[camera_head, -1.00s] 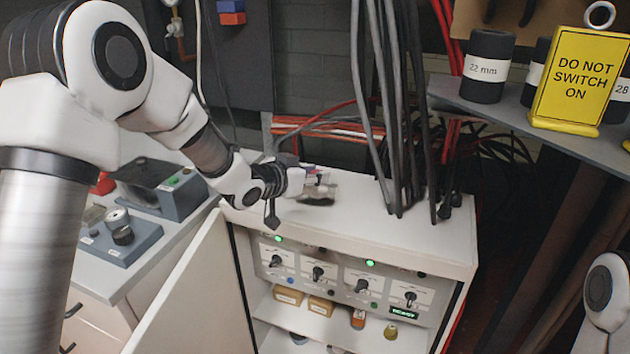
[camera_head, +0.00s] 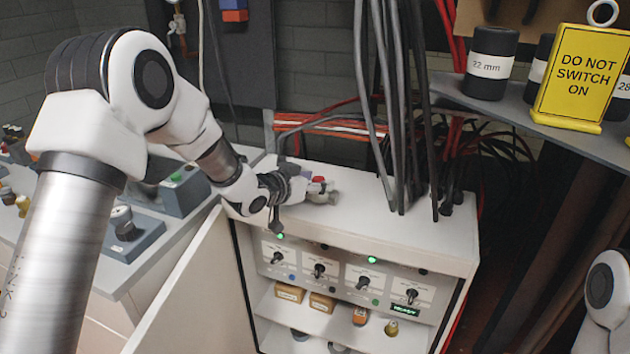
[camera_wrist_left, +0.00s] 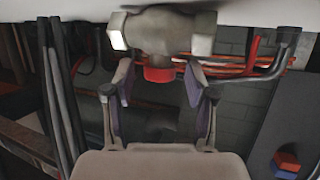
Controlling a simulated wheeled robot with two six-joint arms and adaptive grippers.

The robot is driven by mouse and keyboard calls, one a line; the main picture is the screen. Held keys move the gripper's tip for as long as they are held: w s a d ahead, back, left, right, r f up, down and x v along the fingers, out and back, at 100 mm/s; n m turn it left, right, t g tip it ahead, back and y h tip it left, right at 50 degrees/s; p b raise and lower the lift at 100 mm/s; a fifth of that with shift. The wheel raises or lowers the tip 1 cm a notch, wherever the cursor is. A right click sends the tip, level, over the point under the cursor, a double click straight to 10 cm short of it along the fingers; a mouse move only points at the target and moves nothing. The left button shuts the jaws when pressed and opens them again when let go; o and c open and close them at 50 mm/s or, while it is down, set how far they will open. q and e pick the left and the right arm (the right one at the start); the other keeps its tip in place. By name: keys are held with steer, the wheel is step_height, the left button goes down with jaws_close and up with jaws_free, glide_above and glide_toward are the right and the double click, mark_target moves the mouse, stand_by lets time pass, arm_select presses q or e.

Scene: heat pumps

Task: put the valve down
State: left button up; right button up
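The valve is a grey metal body (camera_head: 327,197) with a red cap (camera_head: 318,181). It rests on the white top of the cabinet (camera_head: 375,226), near its back left. My left gripper (camera_head: 309,188) is low over that top, beside the valve. In the left wrist view the metal body (camera_wrist_left: 165,34) lies against the white surface. The red cap (camera_wrist_left: 160,74) sits between the fingertips of my left gripper (camera_wrist_left: 159,82), with a gap on each side, so the gripper is open around it. My right gripper is out of view.
Dark hanging cables (camera_head: 395,110) meet the cabinet top to the valve's right. The cabinet's open door (camera_head: 195,300) stands at the front left. A shelf with a yellow sign (camera_head: 580,75) and a black 22 mm canister (camera_head: 490,65) is at the right. The cabinet top's front is clear.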

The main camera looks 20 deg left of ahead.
arm_select(q)
steer(key=shift+r, duration=0.1)
steer(key=shift+r, duration=0.25)
steer(key=v, duration=1.2)
steer(key=s+d+f+n+g+y, duration=0.1)
steer(key=s+f+g, duration=0.3)
steer(key=f, duration=0.8)
steer(key=s+d+f+n+g+y, duration=0.15)
steer(key=s+f, duration=0.45)
steer(key=f, duration=0.6)
steer(key=s+f+g, duration=0.2)
steer(key=s+f, duration=0.3)
steer(key=s, duration=0.3)
steer(key=s+f+n+g+y, duration=0.1)
steer(key=s+f+g, duration=0.2)
steer(key=s+f, duration=0.2)
steer(key=s+f+n+g+y, duration=0.1)
steer(key=s+f, duration=0.5)
steer(key=s, duration=0.6)
steer(key=shift+a+g, duration=0.45)
steer(key=shift+g, duration=0.3)
